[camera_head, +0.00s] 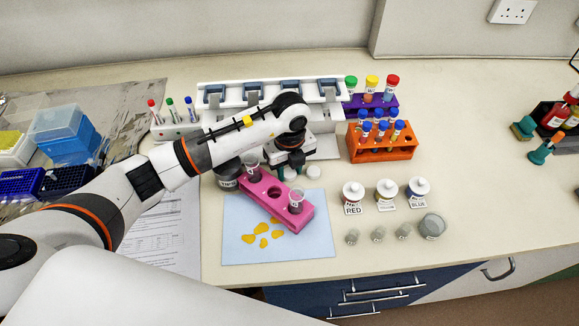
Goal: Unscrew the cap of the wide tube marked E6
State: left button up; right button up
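A pink rack (262,202) stands on a pale blue mat (236,240). It holds two wide, greyish tubes, one at its left end (252,166) and one at its right end (296,199); the hole between them looks empty. No marking E6 can be read. My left gripper (290,166) points down just behind the rack. A white round piece, perhaps a cap, shows at its fingertips, but I cannot tell whether it is gripped. Another white cap-like piece (313,172) lies on the bench right of the gripper. My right gripper is not in view.
An orange rack (380,153) with blue-capped tubes and a purple rack (382,101) stand right of the gripper. Labelled bottles (387,190) and small cups stand to the right. A pipette stand (225,97) is behind my arm. Yellow pieces (262,229) lie on the mat.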

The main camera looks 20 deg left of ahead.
pick_arm(q)
jog(key=shift+o, duration=1.2)
